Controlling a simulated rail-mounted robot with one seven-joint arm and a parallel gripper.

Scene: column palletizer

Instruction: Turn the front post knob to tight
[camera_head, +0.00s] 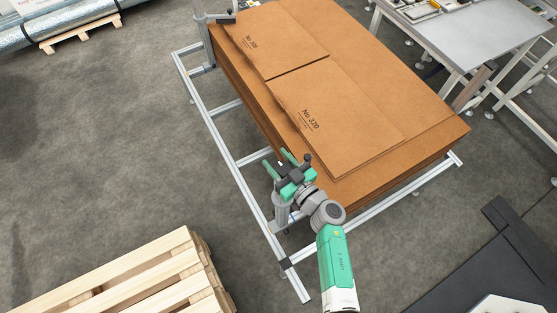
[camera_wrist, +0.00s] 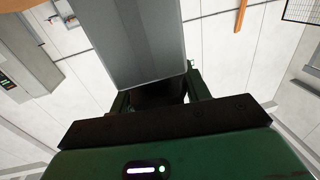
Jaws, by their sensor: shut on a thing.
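The front post (camera_head: 281,214) is a grey upright at the near corner of the metal frame, partly covered by my gripper. My gripper (camera_head: 278,160) is at the top of this post, its two green fingers pointing to the upper left. In the wrist view, the wide grey post (camera_wrist: 140,45) rises in front of my gripper (camera_wrist: 158,98). The fingers are shut on a dark part, the front post knob (camera_wrist: 158,94), just below the post's lower edge. Most of the knob is hidden, so its turn angle cannot be read.
Stacked brown cardboard sheets (camera_head: 370,80) lie right beside my gripper, inside the metal frame (camera_head: 222,128). A second post (camera_head: 205,40) stands at the far corner. A wooden pallet (camera_head: 130,280) is at lower left.

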